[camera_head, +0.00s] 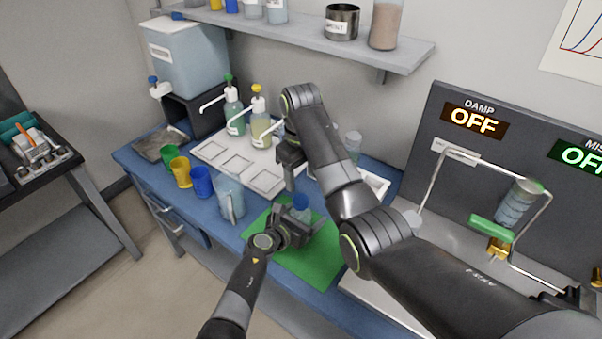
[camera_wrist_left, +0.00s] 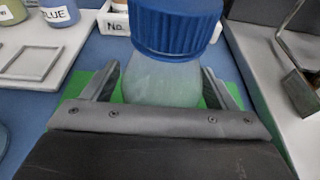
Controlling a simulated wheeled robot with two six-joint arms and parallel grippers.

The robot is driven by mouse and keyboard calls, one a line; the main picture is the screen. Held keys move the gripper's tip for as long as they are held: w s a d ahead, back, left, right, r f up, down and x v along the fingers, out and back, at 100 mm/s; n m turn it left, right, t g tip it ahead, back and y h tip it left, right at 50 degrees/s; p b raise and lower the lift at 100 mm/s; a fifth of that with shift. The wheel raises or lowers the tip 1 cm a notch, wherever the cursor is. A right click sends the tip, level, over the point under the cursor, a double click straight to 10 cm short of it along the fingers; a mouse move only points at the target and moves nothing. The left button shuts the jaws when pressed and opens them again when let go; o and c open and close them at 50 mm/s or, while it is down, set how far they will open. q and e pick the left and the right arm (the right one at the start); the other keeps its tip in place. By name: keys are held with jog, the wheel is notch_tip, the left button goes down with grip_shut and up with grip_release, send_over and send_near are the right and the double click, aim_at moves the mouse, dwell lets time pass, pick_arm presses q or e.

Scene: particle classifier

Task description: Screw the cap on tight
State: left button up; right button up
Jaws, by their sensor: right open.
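A clear bottle (camera_wrist_left: 160,82) with a ribbed blue cap (camera_wrist_left: 178,28) on its top stands at the green mat (camera_head: 318,262). The blue cap also shows in the head view (camera_head: 301,202). My left gripper (camera_head: 305,218) comes in low at the bottle. In the left wrist view its two fingers (camera_wrist_left: 160,88) lie on either side of the bottle's body, below the cap, with the tips against it. My right gripper (camera_head: 290,183) is open and points down above and slightly left of the cap, apart from it. Whether the cap sits tight cannot be seen.
A clear pitcher (camera_head: 229,198) and blue, yellow and green cups (camera_head: 201,182) stand to the left. Behind is a white tray (camera_head: 212,150) with pump bottles (camera_head: 261,122). A machine with a wire frame (camera_head: 420,190) stands at right. A shelf (camera_head: 300,38) hangs above.

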pick_arm(q)
jog(key=shift+s+a+r+p, duration=0.25)
jog(key=shift+s+a+p, duration=0.15)
jog(key=shift+s, duration=0.1)
pick_arm(e)
jog(key=shift+r, duration=0.35)
pick_arm(q)
jog(key=v, duration=1.6)
jog(key=shift+p, duration=0.45)
pick_arm(e)
jog(key=shift+r, duration=0.55)
